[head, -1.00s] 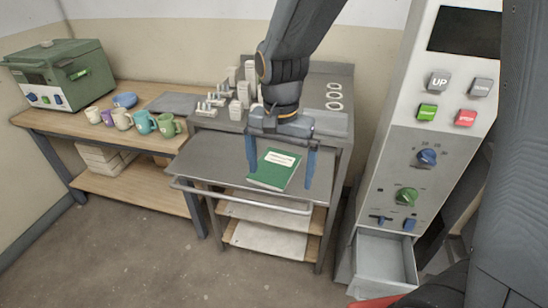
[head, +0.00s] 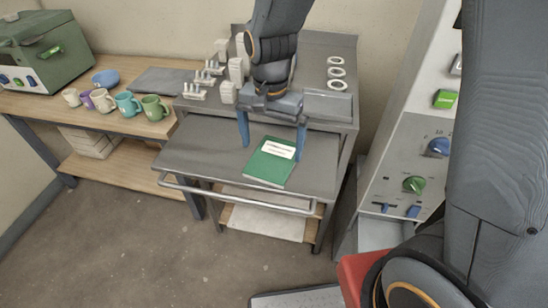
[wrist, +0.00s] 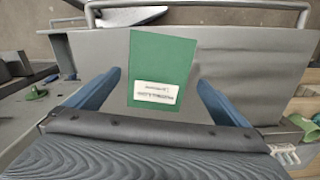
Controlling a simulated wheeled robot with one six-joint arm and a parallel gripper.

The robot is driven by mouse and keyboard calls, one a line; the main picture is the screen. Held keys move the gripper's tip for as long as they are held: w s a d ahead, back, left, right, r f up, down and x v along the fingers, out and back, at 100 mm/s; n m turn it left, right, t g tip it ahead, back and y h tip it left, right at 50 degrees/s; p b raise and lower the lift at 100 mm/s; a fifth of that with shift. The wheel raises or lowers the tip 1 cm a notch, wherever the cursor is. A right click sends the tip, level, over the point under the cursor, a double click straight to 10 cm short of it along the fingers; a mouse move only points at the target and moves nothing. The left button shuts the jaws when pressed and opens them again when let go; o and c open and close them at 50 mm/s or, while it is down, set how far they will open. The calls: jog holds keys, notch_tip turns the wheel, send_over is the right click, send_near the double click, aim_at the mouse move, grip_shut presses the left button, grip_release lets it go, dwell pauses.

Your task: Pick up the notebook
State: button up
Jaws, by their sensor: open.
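The green notebook (head: 269,166) with a white label lies flat on the grey metal cart top, near its front edge. In the wrist view the notebook (wrist: 160,62) sits between and beyond my two blue fingers. My gripper (head: 272,144) is open and empty, with its fingers pointing down on either side of the notebook's far end. In the wrist view the fingers of my gripper (wrist: 163,92) stand apart from the notebook's sides. I cannot tell the exact height of the fingertips above the cart top.
The cart's front handle bar (head: 235,203) runs along the near edge. White posts and blocks (head: 235,75) and several white rings (head: 336,72) stand behind. Mugs (head: 128,104) stand on the wooden bench at left. A control cabinet (head: 415,150) is at right.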

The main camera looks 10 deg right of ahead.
aim_at(272, 160)
jog(key=shift+d+f+p, duration=0.1)
jog(key=shift+f+p, duration=0.55)
jog(key=shift+f, duration=1.6)
jog(key=c, duration=1)
